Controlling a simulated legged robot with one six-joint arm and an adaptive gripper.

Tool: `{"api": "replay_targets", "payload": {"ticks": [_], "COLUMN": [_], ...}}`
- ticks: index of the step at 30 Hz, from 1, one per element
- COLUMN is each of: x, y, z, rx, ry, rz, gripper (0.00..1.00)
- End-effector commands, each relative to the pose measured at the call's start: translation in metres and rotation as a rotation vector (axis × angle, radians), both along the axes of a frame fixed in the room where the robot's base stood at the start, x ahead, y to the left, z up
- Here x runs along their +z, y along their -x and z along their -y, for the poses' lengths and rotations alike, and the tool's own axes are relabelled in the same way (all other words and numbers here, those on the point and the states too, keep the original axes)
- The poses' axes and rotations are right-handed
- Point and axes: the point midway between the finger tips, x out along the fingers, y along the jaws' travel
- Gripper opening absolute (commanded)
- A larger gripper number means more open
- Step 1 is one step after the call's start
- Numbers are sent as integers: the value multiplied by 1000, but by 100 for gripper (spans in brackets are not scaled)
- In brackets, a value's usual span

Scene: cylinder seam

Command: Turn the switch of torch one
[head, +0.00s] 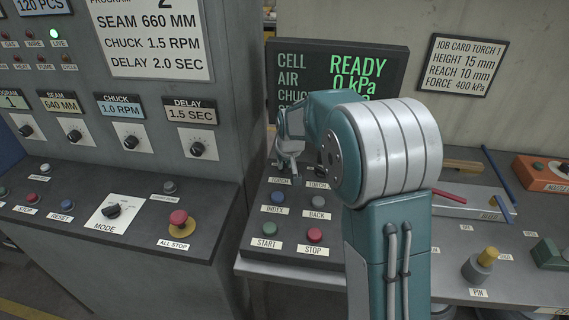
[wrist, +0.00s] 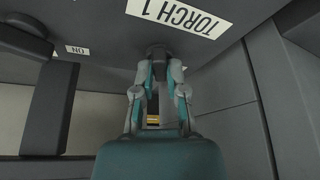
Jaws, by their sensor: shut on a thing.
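The switch of torch one (wrist: 157,49) is a dark knob on the dark sloped panel, close to the white TORCH 1 label (wrist: 180,17) in the wrist view. My gripper (wrist: 159,68) points at the panel with its two fingers on either side of this knob, shut on it. In the head view my gripper (head: 287,163) is over the upper left of the small panel, just above a TORCH label (head: 280,181). There the gripper hides most of the knob. I cannot tell which way the knob is turned.
A second TORCH label (head: 317,185) is just to the right. INDEX (head: 276,197), BACK (head: 318,201), START (head: 270,229) and STOP (head: 314,235) buttons sit below. A READY display (head: 385,75) stands behind my arm. A red ALL STOP button (head: 179,218) is at left.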

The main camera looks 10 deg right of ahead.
Motion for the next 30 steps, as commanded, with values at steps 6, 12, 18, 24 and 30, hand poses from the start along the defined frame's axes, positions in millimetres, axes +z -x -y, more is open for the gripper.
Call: {"api": "replay_targets", "payload": {"ticks": [6, 12, 18, 24, 30], "x": [-1, -1, -2, -1, -1], "y": [0, -1, -1, -1, -1], "z": [2, 2, 3, 3, 3], "rx": [194, 363, 497, 582, 622], "ry": [-2, -1, 0, 0, 2], "rz": [-1, -2, -1, -1, -1], "gripper": [0, 0, 0, 0, 0]}}
